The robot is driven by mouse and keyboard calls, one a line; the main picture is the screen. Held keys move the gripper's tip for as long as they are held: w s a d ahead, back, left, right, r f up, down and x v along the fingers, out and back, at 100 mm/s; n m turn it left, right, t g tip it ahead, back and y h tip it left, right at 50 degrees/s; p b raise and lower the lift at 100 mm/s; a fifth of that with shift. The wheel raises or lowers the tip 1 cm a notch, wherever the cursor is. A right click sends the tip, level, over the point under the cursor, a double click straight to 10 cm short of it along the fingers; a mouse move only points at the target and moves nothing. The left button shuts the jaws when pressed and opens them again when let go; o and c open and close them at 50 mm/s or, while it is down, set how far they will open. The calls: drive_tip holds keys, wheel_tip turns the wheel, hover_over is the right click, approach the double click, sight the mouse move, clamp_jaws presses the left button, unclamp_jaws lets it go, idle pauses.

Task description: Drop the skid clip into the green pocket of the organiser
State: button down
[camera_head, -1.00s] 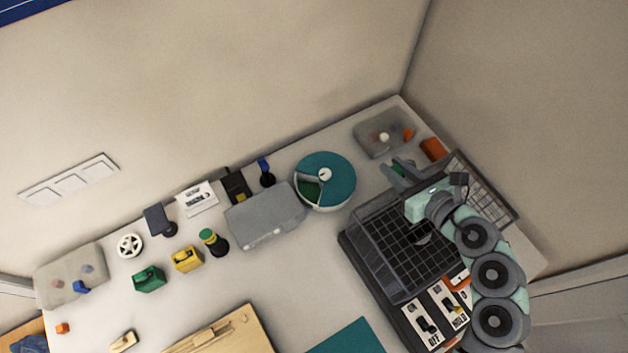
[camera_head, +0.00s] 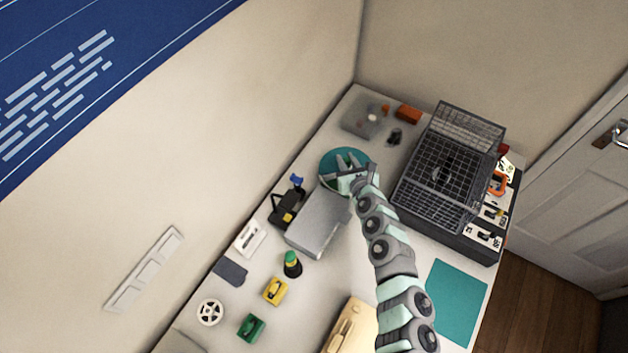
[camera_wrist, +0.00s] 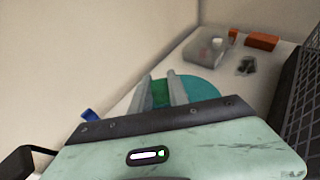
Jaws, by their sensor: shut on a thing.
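The round organiser (camera_head: 350,153) has a teal lid and stands by the back wall; its lid also shows in the wrist view (camera_wrist: 203,88). My gripper (camera_head: 352,165) is above the organiser. In the wrist view its two fingers (camera_wrist: 160,77) point over the organiser with a narrow gap between them. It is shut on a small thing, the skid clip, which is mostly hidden. Green shows between the fingers; I cannot tell whether it is the clip or the green pocket below. The pocket's opening is largely covered by my gripper in the head view.
A grey wire-mesh crate (camera_head: 410,185) with a raised lid stands right of the organiser. A grey case (camera_head: 315,222) is close on its left. A translucent box (camera_head: 360,119), an orange block (camera_head: 408,114) and a small dark part (camera_head: 395,137) lie behind.

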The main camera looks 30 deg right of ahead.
drive_tip(key=shift+d+f+b, duration=0.2)
drive_tip(key=shift+f+b, duration=0.45)
drive_tip(key=shift+f, duration=0.15)
wheel_tip(320, 180, down, 4)
drive_tip(key=b, duration=0.3)
drive_tip(key=shift+f+b, duration=0.1)
drive_tip(key=shift+b, duration=0.25)
drive_tip(key=c, duration=1.2)
unclamp_jaws()
drive_tip(key=shift+s+a, duration=0.1)
drive_tip(key=shift+p+v, duration=3.45)
drive_tip(key=shift+v, duration=1.9)
